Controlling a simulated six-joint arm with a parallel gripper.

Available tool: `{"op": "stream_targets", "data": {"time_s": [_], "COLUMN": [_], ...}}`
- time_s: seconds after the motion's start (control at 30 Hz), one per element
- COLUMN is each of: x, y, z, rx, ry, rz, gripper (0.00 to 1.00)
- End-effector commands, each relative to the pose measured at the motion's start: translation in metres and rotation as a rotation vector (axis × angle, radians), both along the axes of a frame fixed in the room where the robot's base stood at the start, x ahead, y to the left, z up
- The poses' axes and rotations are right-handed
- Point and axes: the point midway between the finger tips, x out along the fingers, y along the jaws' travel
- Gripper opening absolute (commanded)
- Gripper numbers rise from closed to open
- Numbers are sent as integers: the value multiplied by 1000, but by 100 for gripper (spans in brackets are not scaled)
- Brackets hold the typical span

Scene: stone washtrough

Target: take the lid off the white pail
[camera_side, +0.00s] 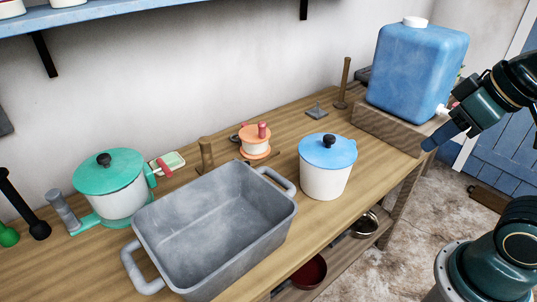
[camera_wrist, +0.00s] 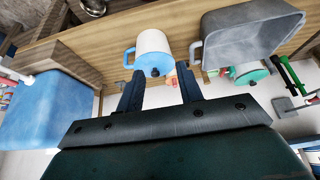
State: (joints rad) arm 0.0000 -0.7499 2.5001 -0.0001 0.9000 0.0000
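The white pail (camera_side: 325,181) stands upright on the wooden bench, right of the grey trough. A blue lid (camera_side: 345,155) with a black knob (camera_side: 330,141) sits on it. The wrist view, tilted over, shows the pail (camera_wrist: 152,41), its lid (camera_wrist: 148,59) and the knob (camera_wrist: 155,72) beyond my fingers. My gripper (camera_side: 436,139) is off to the right of the pail, beside the blue water container and well apart from the lid. In the wrist view my gripper (camera_wrist: 160,90) has its two dark fingers spread, with nothing held between them.
The blue water container (camera_side: 415,70) stands on a wooden block (camera_side: 385,128) behind and right of the pail. The grey trough (camera_side: 215,225) is to its left, with a green-lidded pot (camera_side: 118,200) farther left. An orange-topped spool (camera_side: 255,142) is behind. Bench in front of the pail is clear.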

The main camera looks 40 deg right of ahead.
Motion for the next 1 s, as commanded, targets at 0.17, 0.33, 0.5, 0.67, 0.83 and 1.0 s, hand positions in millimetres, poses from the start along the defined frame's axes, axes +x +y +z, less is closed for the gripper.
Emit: {"op": "stream_targets", "data": {"time_s": [0.17, 0.33, 0.5, 0.67, 0.83, 1.0], "x": [0, 0, 2, 11, 33, 64], "y": [0, 0, 0, 0, -1, -5], "z": [0, 0, 1, 5, 13, 20], "rx": [0, 0, -3, -15, -42, -71], "ry": [0, 0, 3, 21, 61, 109], "rz": [0, 0, 5, 32, 97, 187], "gripper": [55, 55, 55, 55, 55, 55]}}
